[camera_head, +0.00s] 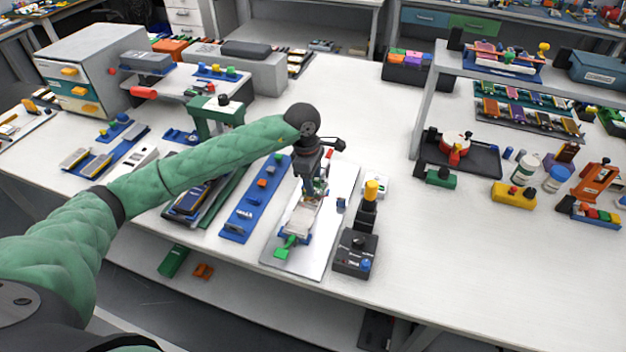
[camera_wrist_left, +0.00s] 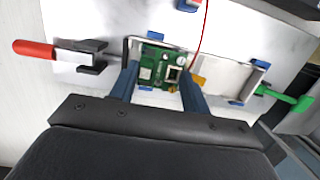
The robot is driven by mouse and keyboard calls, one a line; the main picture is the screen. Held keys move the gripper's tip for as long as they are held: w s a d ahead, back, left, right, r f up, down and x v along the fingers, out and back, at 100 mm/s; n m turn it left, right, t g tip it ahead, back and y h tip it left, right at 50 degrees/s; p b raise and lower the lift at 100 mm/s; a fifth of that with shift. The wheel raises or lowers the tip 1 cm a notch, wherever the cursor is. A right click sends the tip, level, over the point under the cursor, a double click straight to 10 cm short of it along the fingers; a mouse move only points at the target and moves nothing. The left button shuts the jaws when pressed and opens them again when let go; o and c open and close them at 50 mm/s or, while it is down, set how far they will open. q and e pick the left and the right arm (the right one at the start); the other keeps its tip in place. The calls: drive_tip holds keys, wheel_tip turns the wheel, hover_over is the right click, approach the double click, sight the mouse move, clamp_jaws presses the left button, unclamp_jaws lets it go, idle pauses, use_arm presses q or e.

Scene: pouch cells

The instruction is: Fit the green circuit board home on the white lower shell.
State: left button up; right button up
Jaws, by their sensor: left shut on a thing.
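The green circuit board (camera_wrist_left: 160,68) shows in the left wrist view between the two blue fingers of my left gripper (camera_wrist_left: 160,85), which is shut on it. The board lies over the left end of the white lower shell (camera_wrist_left: 222,78); I cannot tell whether it is seated. In the head view the white shell (camera_head: 300,219) lies on a light plate, and my left gripper (camera_head: 312,195) points down at its far end. The board is mostly hidden by the gripper there. My right gripper is not in view.
Blue blocks flank the shell. A red-handled clamp (camera_wrist_left: 35,49) and a green-handled clamp (camera_wrist_left: 300,103) stand at its ends. A red wire (camera_wrist_left: 203,40) rises by the board. A black control box (camera_head: 356,252) stands right of the plate (camera_head: 328,239). The table at front right is clear.

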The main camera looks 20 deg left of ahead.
use_arm(q)
drive_tip(key=shift+f, duration=0.2)
drive_tip(key=o, duration=1.1)
drive_tip(key=shift+r, duration=0.1)
drive_tip(key=r, duration=0.2)
drive_tip(key=r+b, duration=0.1)
drive_tip(key=r, duration=0.1)
drive_tip(key=a+r+b, duration=0.1)
drive_tip(key=r, duration=0.1)
drive_tip(key=shift+w+r, duration=0.15)
drive_tip(key=shift+r, duration=0.05)
drive_tip(key=shift+a+r, duration=0.1)
drive_tip(key=shift+r, duration=0.5)
